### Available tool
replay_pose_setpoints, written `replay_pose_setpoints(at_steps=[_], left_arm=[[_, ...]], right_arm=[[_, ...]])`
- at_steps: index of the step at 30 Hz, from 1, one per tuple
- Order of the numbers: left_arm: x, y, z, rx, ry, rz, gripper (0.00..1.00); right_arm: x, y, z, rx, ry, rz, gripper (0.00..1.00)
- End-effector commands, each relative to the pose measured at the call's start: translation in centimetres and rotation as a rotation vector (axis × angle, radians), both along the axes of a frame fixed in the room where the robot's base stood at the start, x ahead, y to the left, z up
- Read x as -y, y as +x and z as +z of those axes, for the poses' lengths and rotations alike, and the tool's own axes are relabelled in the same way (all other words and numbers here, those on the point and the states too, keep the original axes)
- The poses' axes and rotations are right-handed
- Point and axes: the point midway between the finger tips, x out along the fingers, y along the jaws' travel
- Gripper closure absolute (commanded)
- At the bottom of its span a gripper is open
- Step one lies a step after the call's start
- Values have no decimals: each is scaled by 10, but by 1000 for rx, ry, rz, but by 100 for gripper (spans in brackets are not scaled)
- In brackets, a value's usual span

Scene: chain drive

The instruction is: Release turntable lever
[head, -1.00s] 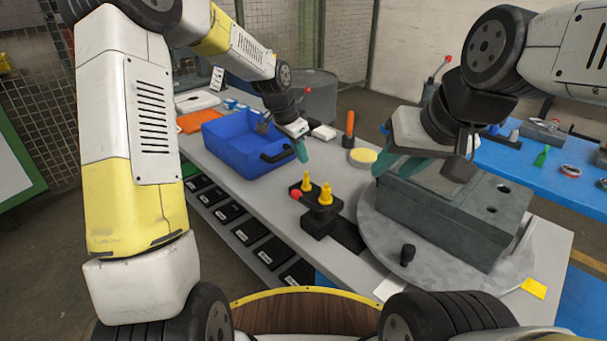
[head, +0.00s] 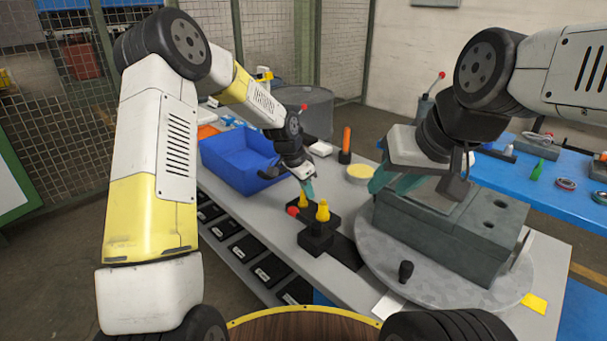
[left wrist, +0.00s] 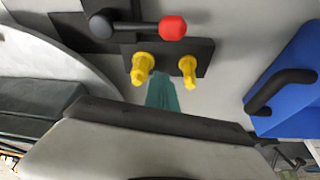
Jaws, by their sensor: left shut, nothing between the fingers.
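The lever has a red knob (head: 292,211) and lies by a black block (head: 318,232) with two yellow pegs (head: 322,211) beside the turntable (head: 375,240). In the left wrist view the lever's red knob (left wrist: 172,28) ends a dark bar that runs left to a black ball (left wrist: 101,25). My left gripper (head: 308,190) is shut and empty, with its teal fingertips close to the far yellow peg. In the left wrist view the fingers (left wrist: 162,95) point between the yellow pegs, short of the lever. My right gripper (head: 392,182) is over the grey block; its finger gap is unclear.
A grey block (head: 455,233) with holes sits on the turntable. A small black knob (head: 405,271) stands near the turntable's front edge. A blue bin (head: 240,158) is at the left. An orange-handled tool (head: 346,145) and a yellow disc (head: 360,173) stand behind the pegs.

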Motion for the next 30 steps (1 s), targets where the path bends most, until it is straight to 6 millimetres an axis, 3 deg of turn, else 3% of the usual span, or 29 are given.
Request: replay_pose_setpoints(at_steps=[3, 6, 12, 30], left_arm=[[8, 4, -24, -4, 0, 0, 100], [-9, -5, -25, 0, 0, 4, 100], [-23, -15, -28, 1, -1, 2, 100], [-25, -18, -29, 0, 0, 19, 100]], right_arm=[[0, 0, 0, 0, 0, 0, 64], [0, 0, 0, -1, 0, 0, 64], [0, 0, 0, 0, 0, 0, 64], [0, 0, 0, 0, 0, 0, 64]])
